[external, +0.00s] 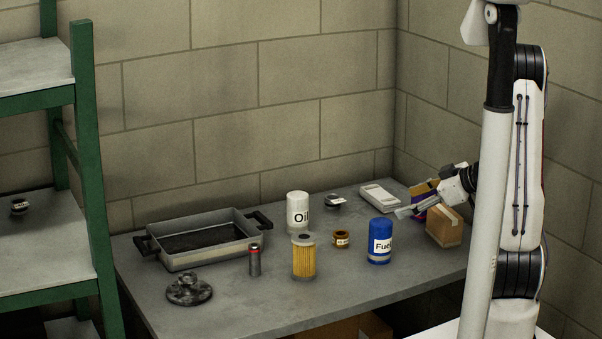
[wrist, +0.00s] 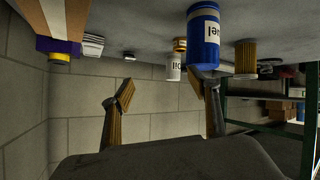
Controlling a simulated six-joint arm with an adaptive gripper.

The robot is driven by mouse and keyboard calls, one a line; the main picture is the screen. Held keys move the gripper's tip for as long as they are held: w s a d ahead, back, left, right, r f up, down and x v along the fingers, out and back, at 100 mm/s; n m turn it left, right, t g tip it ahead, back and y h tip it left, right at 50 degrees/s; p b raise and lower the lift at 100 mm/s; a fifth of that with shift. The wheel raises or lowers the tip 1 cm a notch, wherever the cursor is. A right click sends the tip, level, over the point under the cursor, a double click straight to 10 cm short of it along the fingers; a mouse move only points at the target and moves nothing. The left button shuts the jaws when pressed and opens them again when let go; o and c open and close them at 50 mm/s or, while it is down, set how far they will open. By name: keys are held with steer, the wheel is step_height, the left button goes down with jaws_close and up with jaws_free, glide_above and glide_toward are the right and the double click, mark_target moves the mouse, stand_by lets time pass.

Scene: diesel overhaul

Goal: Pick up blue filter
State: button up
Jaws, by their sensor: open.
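The blue filter (external: 380,226) is an upright blue can with a white "Fuel" label, standing near the front right of the grey table. In the wrist view the picture is upside down, and the blue filter (wrist: 205,35) shows at upper right, label partly visible. My gripper (external: 408,212) is open and empty, beside the filter on its right and near the height of its top. In the wrist view my gripper (wrist: 165,90) has its fingers spread apart. The right finger overlaps the filter's end; I cannot tell whether they touch. The filter is not between the fingers.
A cardboard box (external: 444,227) stands close to my gripper on the right. A white oil filter (external: 298,208), small brown jar (external: 341,239) and yellow filter (external: 303,260) stand left of the blue filter. A grey pan (external: 208,240) is farther left. The table (external: 330,306) is clear in front.

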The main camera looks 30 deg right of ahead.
mark_target(387, 228)
steer(key=shift+s+a+f+n+g+y, duration=0.15)
steer(key=shift+s+a+f+y, duration=0.2)
steer(key=shift+s+a+y, duration=0.3)
steer(key=shift+s+a+f+n+g+y, duration=0.1)
steer(key=shift+s+a+f+g+y, duration=0.15)
steer(key=shift+s+a+y, duration=0.4)
steer(key=shift+s+a+f+n+g+y, duration=0.15)
steer(key=shift+s+a+f+y, duration=0.3)
steer(key=shift+s+y, duration=0.35)
steer(key=shift+x, duration=1.35)
steer(key=shift+f, duration=0.1)
steer(key=shift+w+a+f, duration=0.9)
steer(key=shift+a+f, duration=0.2)
steer(key=shift+a, duration=0.1)
steer(key=shift+w+a+f, duration=0.25)
steer(key=shift+w+a, duration=0.2)
steer(key=shift+w, duration=0.05)
